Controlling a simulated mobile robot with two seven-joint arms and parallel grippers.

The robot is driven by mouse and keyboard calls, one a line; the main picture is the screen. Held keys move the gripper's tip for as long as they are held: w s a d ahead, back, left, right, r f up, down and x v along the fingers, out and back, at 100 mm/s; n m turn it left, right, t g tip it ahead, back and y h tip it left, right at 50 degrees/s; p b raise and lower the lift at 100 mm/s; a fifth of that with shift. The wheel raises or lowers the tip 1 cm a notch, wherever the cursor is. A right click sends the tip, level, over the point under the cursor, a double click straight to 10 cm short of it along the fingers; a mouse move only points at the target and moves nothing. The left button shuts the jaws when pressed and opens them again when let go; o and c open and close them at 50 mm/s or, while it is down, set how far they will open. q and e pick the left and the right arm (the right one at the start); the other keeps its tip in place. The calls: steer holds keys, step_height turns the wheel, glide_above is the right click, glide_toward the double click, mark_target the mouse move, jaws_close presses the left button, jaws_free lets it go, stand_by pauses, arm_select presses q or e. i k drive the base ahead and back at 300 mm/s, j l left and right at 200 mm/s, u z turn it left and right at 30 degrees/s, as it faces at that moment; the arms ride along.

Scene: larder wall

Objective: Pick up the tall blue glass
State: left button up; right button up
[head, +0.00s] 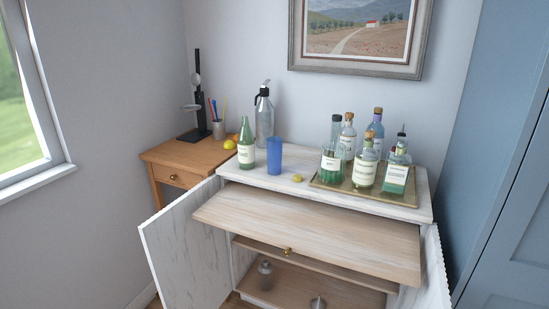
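The tall blue glass (274,157) stands upright on the white marbled top of the cabinet (305,166), left of its middle. It is just right of a green bottle (246,145) with a white label. A small yellow lemon piece (297,178) lies to its right. Nothing covers the front of the glass. Neither of my grippers shows in the head view.
A tray (325,184) with several bottles fills the cabinet's right side. A soda siphon (264,115) stands behind the green bottle. A wooden shelf (300,228) juts out below the top, between open doors (185,240). A wooden side table (180,155) is at left.

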mark_target(273, 143)
steer(key=i+j, duration=0.45)
steer(key=i+j+z, duration=0.15)
steer(key=z, duration=0.2)
steer(key=i+j+z, duration=0.1)
steer(key=j+z, duration=0.2)
steer(key=i+j+z, duration=0.1)
steer(key=j+z, duration=0.25)
steer(key=l, duration=0.15)
